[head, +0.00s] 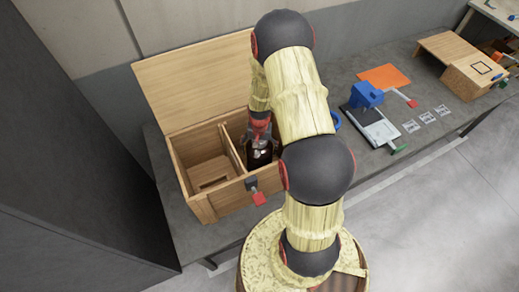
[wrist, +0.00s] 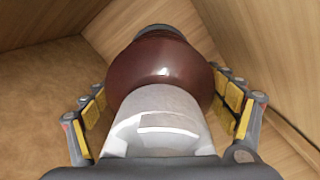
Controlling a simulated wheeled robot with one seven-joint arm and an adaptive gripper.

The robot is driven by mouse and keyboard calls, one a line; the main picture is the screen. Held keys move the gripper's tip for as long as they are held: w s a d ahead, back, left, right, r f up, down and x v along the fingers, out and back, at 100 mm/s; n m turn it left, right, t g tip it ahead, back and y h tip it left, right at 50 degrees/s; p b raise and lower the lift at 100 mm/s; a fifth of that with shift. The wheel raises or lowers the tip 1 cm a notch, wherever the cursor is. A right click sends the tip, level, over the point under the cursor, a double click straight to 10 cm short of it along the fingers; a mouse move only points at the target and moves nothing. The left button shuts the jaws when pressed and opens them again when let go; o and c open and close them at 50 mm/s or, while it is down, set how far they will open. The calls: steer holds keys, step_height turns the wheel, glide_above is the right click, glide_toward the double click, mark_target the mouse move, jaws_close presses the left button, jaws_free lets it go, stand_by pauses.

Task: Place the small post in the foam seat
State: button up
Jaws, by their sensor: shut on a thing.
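My gripper (head: 258,133) reaches down into the right compartment of an open wooden box (head: 205,207). Its padded fingers (wrist: 165,100) are shut on a dark brown, glossy, rounded bottle-like object (wrist: 165,65) with a grey end and a white band. The object also shows as a dark shape in the head view (head: 259,155), low in that compartment. Wooden walls stand close around it in the wrist view. I cannot tell whether it touches the floor. I cannot make out a separate small post or a foam seat.
The box's left compartment holds a square recess (head: 214,183); its lid (head: 195,80) stands open behind. Right of my arm are a blue device (head: 366,95), an orange sheet (head: 384,77) and a wooden stand (head: 465,75).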

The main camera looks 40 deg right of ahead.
steer(key=o, duration=2)
step_height(320, 180, up, 12)
steer(key=shift+p, duration=0.8)
steer(key=a+r+n+t, duration=0.1)
steer(key=a+r, duration=0.3)
steer(key=r, duration=0.3)
steer(key=s+a+r+n+t, duration=0.1)
steer(key=a+r+n, duration=0.15)
steer(key=r, duration=0.45)
steer(key=a+r+n, duration=0.1)
steer(key=a+r, duration=0.3)
steer(key=r, duration=0.3)
steer(key=s+a+r+n+t, duration=0.1)
steer(key=s+a+r, duration=0.2)
steer(key=s+r, duration=0.1)
steer(key=s+a+r+n+t, duration=0.1)
steer(key=s+a+r+n, duration=0.1)
steer(key=s+a+r, duration=0.2)
steer(key=s+a+r+n+t, duration=0.1)
steer(key=s+a+r+n, duration=0.1)
steer(key=s+a+r, duration=0.2)
steer(key=shift+s+a+r+t, duration=0.1)
steer(key=shift+s+r+t, duration=0.1)
steer(key=shift+s, duration=0.45)
steer(key=shift+s+r+t, duration=0.1)
steer(key=shift+s+r, duration=0.05)
steer(key=shift+s, duration=0.5)
